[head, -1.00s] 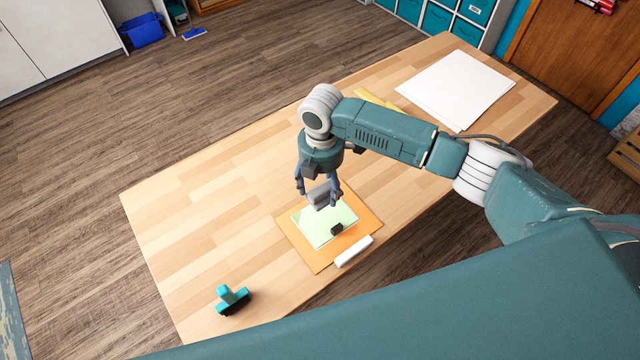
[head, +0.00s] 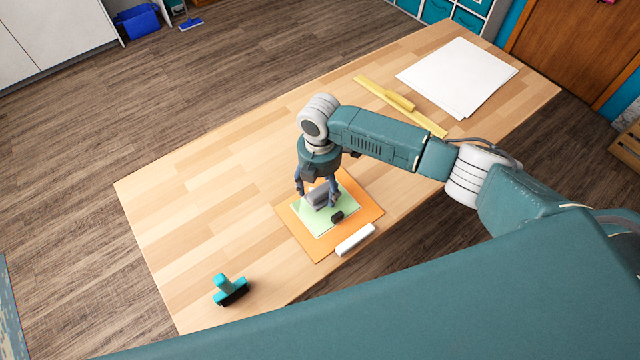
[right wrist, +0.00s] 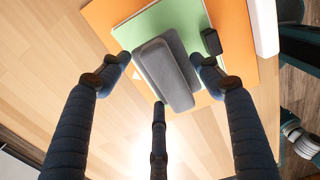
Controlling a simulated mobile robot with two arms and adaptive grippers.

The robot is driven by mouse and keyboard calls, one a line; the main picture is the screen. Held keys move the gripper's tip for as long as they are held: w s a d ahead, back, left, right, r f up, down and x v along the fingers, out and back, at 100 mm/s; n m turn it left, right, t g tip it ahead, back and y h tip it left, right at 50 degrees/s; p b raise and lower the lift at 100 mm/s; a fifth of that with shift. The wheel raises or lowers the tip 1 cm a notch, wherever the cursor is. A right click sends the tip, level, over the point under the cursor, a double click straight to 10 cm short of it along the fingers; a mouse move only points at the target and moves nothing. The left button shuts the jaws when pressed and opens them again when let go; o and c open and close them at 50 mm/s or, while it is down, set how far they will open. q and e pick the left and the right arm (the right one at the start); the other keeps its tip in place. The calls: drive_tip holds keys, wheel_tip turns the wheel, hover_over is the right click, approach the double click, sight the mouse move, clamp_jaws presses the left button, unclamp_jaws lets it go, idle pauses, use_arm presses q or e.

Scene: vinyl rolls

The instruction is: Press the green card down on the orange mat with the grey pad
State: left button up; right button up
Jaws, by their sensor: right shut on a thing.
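The green card (head: 326,222) lies on the orange mat (head: 365,198) near the table's front edge. Both also show in the right wrist view, the card (right wrist: 192,22) and the mat (right wrist: 232,30). The grey pad (right wrist: 162,72) is between the fingers of my right gripper (head: 317,199), which is shut on it. The pad is over the card's edge; I cannot tell whether it touches the card. A small black block (head: 337,216) sits on the card beside the pad.
A white roll (head: 355,240) lies along the mat's front edge. A teal and black tool (head: 231,290) stands at the table's near left. A yellow ruler-like strip (head: 420,118) and white sheets (head: 457,77) lie at the back right.

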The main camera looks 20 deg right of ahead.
sight(302, 211)
idle(0.6)
drive_tip(key=shift+f, duration=0.15)
drive_tip(key=shift+f+b, duration=0.9)
drive_tip(key=shift+f, duration=0.5)
drive_tip(key=shift+w+d, duration=0.25)
drive_tip(key=shift+d, duration=0.45)
drive_tip(key=shift+w+d, duration=0.25)
drive_tip(key=shift+d, duration=0.4)
drive_tip(key=shift+w+d+r, duration=0.1)
drive_tip(key=shift+w+d, duration=0.2)
drive_tip(key=shift+d, duration=0.45)
drive_tip(key=shift+w+d, duration=0.25)
drive_tip(key=shift+d, duration=0.5)
drive_tip(key=shift+s+a+p, duration=0.25)
drive_tip(key=shift+s+a, duration=0.05)
drive_tip(key=shift+a, duration=0.45)
drive_tip(key=shift+s+a+p, duration=0.3)
drive_tip(key=shift+a, duration=0.5)
drive_tip(key=shift+s+a+p, duration=0.25)
drive_tip(key=shift+s+a, duration=0.05)
drive_tip(key=shift+a, duration=0.45)
drive_tip(key=shift+s+a+p, duration=0.3)
drive_tip(key=shift+s+a, duration=0.1)
drive_tip(key=shift+a, duration=0.75)
drive_tip(key=shift+s+a+p, duration=0.35)
drive_tip(key=shift+s+a, duration=0.1)
drive_tip(key=shift+a, duration=0.65)
drive_tip(key=shift+s+a+p, duration=0.3)
drive_tip(key=shift+s+a, duration=0.1)
drive_tip(key=shift+a, duration=0.75)
